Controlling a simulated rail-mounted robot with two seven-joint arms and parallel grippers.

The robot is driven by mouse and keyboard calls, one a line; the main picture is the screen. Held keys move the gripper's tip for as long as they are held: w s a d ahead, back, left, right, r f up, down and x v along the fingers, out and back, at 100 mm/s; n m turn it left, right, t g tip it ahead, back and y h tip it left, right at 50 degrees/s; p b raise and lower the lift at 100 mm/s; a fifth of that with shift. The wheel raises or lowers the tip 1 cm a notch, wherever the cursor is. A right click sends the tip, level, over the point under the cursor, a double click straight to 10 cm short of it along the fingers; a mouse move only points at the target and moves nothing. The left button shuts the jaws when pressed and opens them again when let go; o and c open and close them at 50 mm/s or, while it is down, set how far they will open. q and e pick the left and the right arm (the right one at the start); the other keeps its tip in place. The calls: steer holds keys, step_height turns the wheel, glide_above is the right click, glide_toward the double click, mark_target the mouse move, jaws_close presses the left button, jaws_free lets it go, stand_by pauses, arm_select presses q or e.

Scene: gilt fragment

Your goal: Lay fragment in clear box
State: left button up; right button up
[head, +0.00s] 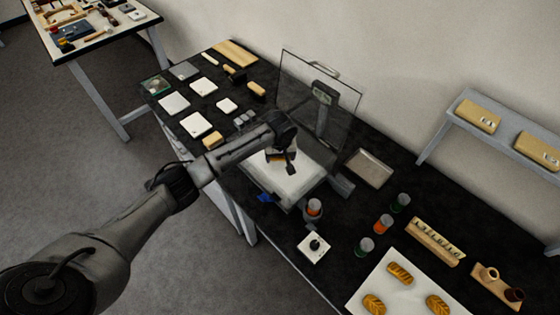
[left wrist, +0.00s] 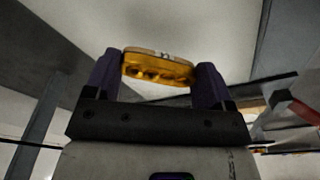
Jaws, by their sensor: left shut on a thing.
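The gilt fragment (left wrist: 158,67) is a gold, ridged piece with a small pale label on its edge. It sits between the two fingers of my left gripper (left wrist: 155,80), which is shut on it. In the head view my left gripper (head: 284,160) is over a white-floored box (head: 292,183), with a large clear panel (head: 345,108) standing upright behind it. This looks like the clear box with its lid raised. The gripper hides most of the fragment in the head view, and its height above the white floor is hard to judge. My right gripper is not in view.
Several gold pieces (head: 400,272) lie on a white mat at the lower right. Several jars (head: 383,223) and a small white block with a dark knob (head: 314,247) stand right of the box. A metal tray (head: 369,168) lies beside it. Pale tiles (head: 197,124) cover the left.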

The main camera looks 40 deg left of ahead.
mark_target(280, 161)
arm_select(q)
step_height(280, 161, down, 3)
steer(key=shift+f, duration=0.1)
steer(key=shift+f, duration=0.15)
steer(key=o, duration=0.9)
steer(key=shift+c, duration=0.2)
steer(key=shift+r, duration=0.2)
step_height(280, 161, up, 12)
steer(key=s+d+p, duration=0.1)
